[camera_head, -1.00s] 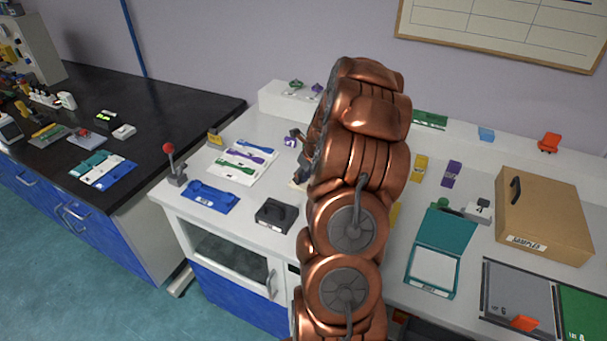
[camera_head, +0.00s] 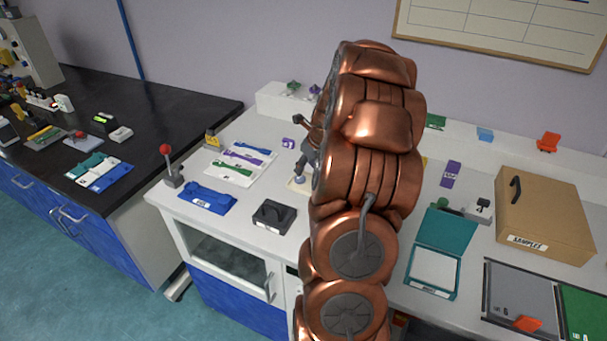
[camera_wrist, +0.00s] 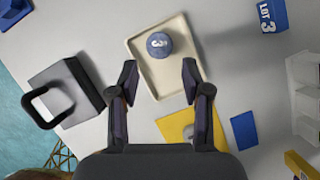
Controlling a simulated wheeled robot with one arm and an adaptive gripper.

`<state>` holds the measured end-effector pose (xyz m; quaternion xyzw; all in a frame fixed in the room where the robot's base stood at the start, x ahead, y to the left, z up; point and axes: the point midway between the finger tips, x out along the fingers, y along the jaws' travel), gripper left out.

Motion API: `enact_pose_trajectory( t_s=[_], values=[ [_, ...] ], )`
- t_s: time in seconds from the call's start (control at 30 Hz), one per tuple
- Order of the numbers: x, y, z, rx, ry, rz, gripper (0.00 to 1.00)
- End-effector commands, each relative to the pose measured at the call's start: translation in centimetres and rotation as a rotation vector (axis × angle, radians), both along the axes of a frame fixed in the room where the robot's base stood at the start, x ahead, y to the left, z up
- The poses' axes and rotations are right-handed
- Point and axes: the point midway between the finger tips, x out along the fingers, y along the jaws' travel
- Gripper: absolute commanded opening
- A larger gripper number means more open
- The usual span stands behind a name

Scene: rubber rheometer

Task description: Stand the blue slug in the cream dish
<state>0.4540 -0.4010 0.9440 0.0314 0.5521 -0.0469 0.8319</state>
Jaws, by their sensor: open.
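The blue slug (camera_wrist: 159,45) stands upright in the cream dish (camera_wrist: 168,87), near the dish's far wall in the wrist view. Its round top shows a label that reads 3. My gripper (camera_wrist: 160,82) is open and empty, its two fingers spread apart over the near side of the dish, clear of the slug. In the head view the slug (camera_head: 299,180) and part of the dish (camera_head: 293,187) show to the left of my arm; the arm hides the rest of the dish and much of the gripper.
A black block with a handle (camera_wrist: 73,88) stands left of the dish. A blue block marked LOT 3 (camera_wrist: 270,16) lies at upper right. A yellow plate (camera_wrist: 174,127) and a blue card (camera_wrist: 244,130) lie close by. A teal open box (camera_head: 446,240) stands right of my arm.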

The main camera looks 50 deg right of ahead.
Motion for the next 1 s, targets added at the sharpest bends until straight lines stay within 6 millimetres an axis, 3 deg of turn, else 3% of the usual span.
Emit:
enact_pose_trajectory(
  t_s=[0.3,0.67,0.77,0.83,1.0],
  values=[
    [-1.8,0.0,4.3,-0.003,-0.003,-0.001,0.48],
    [-2.3,0.5,5.6,-0.001,0.002,0.011,0.48],
    [-1.9,2.1,5.9,-0.017,0.012,0.087,0.48],
    [-1.6,4.4,6.3,-0.039,0.027,0.194,0.48],
    [-1.3,12.1,7.4,-0.121,0.071,0.586,0.48]
  ],
)
